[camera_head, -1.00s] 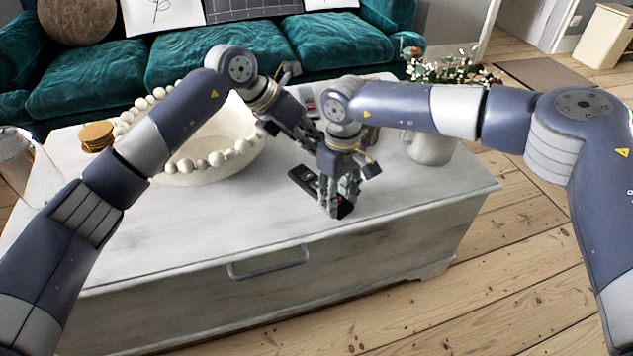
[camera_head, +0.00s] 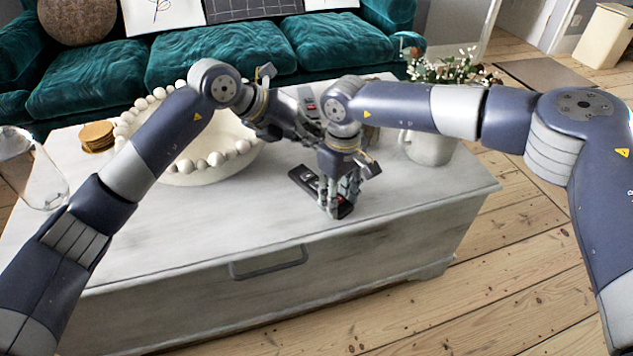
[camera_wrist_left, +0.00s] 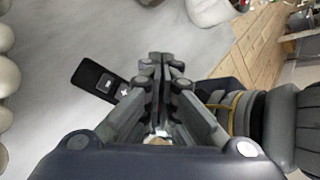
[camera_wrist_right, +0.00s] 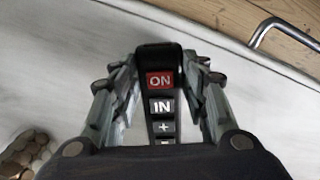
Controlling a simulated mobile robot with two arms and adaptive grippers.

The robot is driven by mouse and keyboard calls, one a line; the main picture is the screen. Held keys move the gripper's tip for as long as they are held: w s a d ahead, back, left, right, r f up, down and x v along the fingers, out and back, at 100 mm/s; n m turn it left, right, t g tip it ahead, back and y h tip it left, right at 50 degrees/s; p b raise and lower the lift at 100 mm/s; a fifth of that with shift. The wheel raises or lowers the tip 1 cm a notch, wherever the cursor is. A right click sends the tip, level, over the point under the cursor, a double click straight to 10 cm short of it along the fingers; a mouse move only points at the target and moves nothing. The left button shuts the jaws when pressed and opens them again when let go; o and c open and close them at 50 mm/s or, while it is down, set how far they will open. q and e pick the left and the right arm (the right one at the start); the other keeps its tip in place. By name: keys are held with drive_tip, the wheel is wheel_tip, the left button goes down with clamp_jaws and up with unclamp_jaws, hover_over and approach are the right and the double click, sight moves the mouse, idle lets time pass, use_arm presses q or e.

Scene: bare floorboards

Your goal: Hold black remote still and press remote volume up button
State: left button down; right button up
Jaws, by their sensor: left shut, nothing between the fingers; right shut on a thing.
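The black remote (camera_head: 304,178) lies on the white table top, partly hidden under my right gripper. In the right wrist view its end (camera_wrist_right: 160,105) shows a red ON button, an IN button, and plus and minus marks. My right gripper (camera_head: 335,208) points down, with its fingers (camera_wrist_right: 158,85) on both sides of the remote, shut on it. My left gripper (camera_head: 316,136) is shut and empty, tilted, behind my right wrist and above the table. In the left wrist view its fingertips (camera_wrist_left: 158,62) appear right of the visible end of the remote (camera_wrist_left: 97,80).
A white bowl (camera_head: 205,176) with a string of beads stands left of the grippers. A white pot (camera_head: 431,148) with flowers stands right. Coasters (camera_head: 97,136) and a glass vessel (camera_head: 32,172) are at the left. The front table top is clear. My arms are close together.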

use_arm(q)
hover_over(314, 180)
drive_tip(key=shift+s+f, duration=0.2)
drive_tip(key=shift+f, duration=1.85)
drive_tip(key=shift+s+f, duration=0.2)
drive_tip(key=shift+f, duration=1.85)
drive_tip(key=shift+f, duration=0.4)
drive_tip(key=shift+f, duration=0.45)
drive_tip(key=shift+r, duration=0.9)
drive_tip(key=shift+r, duration=0.1)
drive_tip(key=shift+r, duration=2.4)
